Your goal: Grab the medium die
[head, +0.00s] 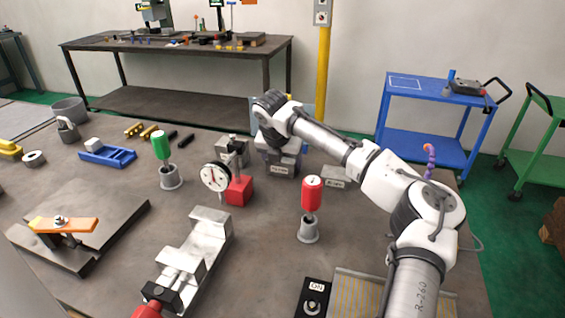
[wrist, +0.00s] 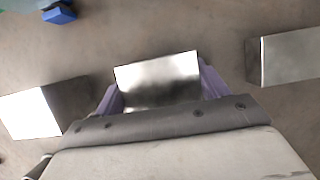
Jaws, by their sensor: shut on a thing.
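Three grey metal dies stand in a row near the back of the workbench. The middle one (head: 281,170), which I take to be the medium die, has a dark label too small to read surely. My gripper (wrist: 160,88) is shut on this die, and its shiny top (wrist: 158,78) shows between the two purple fingers in the wrist view. The left die (head: 232,147) is partly behind the dial gauge in the head view and shows at left in the wrist view (wrist: 35,112). The right die (head: 336,178) is low and also shows at right (wrist: 288,55). Both stand apart from my fingers.
A dial gauge on a red base (head: 239,190) stands in front of the dies. A red-handled tool (head: 311,195) and a green-handled one (head: 162,148) stand upright in grey holders. A vise (head: 195,250) lies nearer. A blue cart (head: 428,115) stands behind at right.

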